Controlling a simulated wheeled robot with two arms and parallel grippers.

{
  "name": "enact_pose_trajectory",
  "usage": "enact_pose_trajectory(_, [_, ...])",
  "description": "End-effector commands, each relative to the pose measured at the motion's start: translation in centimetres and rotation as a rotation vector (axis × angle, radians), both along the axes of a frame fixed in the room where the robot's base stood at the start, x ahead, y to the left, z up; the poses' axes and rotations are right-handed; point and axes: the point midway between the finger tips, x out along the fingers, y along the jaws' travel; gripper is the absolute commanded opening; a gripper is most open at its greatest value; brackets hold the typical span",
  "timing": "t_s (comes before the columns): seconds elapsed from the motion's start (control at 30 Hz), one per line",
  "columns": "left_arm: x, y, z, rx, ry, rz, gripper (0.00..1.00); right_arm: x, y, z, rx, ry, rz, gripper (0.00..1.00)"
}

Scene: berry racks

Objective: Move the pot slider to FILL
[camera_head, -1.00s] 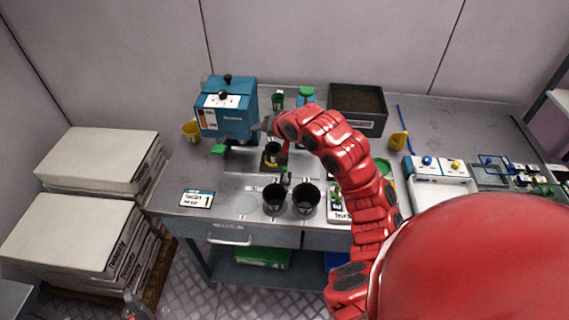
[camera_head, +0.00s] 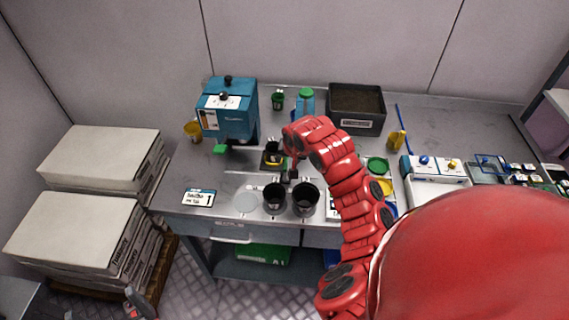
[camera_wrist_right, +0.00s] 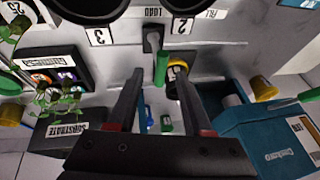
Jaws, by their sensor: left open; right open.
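The pot slider (camera_wrist_right: 152,40) shows in the right wrist view as a grey block with an upright green handle (camera_wrist_right: 161,66), close to the LOAD label (camera_wrist_right: 153,12). My right gripper (camera_wrist_right: 158,82) is open, with the green handle between its fingers; contact cannot be told. In the head view my right gripper (camera_head: 290,173) is low over the table and hides most of the slider. A black pot (camera_head: 272,150) with a yellow band sits behind it, near the teal machine (camera_head: 229,108). My left gripper (camera_head: 138,300) is at the lower left, away from the table.
Two black pots (camera_head: 274,198) (camera_head: 306,200) stand at the table's front, close to the right gripper. A card marked 1 (camera_head: 198,197) lies left. A substrate bin (camera_head: 356,108) and a green-capped bottle (camera_head: 305,102) stand behind. My right arm covers part of the table.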

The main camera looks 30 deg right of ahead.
Motion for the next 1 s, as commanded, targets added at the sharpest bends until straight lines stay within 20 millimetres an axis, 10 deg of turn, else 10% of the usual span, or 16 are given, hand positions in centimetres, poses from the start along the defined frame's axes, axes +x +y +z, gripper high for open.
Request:
enact_pose_trajectory(0.4, [0.0,0.0,1.7,0.0,0.0,0.0,1.0,2.3,-0.4,-4.8,0.002,-0.001,-0.001,0.51])
enact_pose_trajectory(0.9, [0.0,0.0,1.8,0.0,0.0,0.0,1.0,2.7,-0.5,-5.9,-0.001,-0.001,0.001,0.51])
enact_pose_trajectory(1.0, [0.0,0.0,1.8,0.0,0.0,0.0,1.0,2.7,-0.5,-5.9,-0.001,-0.001,0.001,0.33])
